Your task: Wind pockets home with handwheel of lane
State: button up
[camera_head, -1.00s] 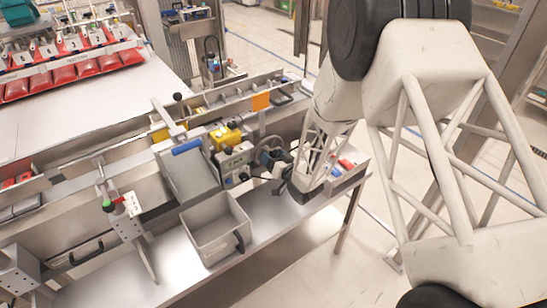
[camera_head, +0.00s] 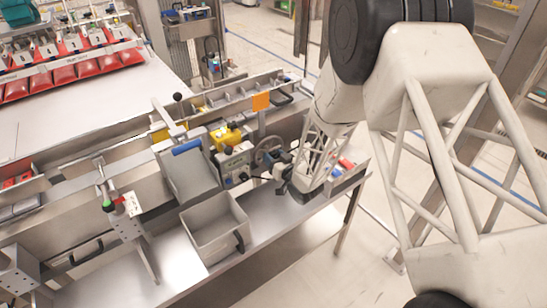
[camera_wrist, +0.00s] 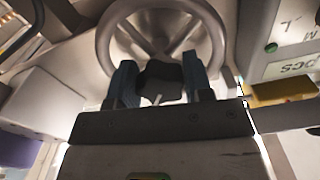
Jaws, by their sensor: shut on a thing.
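The handwheel (camera_wrist: 160,30) fills the upper middle of the wrist view as a pale ring with spokes. In the head view the handwheel (camera_head: 268,152) is a grey wheel on the front of the lane, right of the control box. My gripper (camera_wrist: 158,82) has its two dark blue fingers shut on a dark lobed knob (camera_wrist: 160,80) at the wheel's near side. In the head view my gripper (camera_head: 284,176) is at the lower right of the wheel, partly hidden by my arm. The lane's pockets (camera_head: 225,98) lie between dividers in the channel behind the wheel.
A grey open bin (camera_head: 215,228) stands on the bench left of my gripper. A control box (camera_head: 235,163) with buttons sits left of the wheel; its green button (camera_wrist: 271,47) shows in the wrist view. An orange tag (camera_head: 261,102) stands above the wheel.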

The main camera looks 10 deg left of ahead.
jog(key=n, duration=0.7)
jog(key=shift+d, duration=0.1)
dwell(0.5)
jog(key=o, duration=0.9)
jog(key=shift+v, duration=3.85)
jog(key=shift+r, duration=0.1)
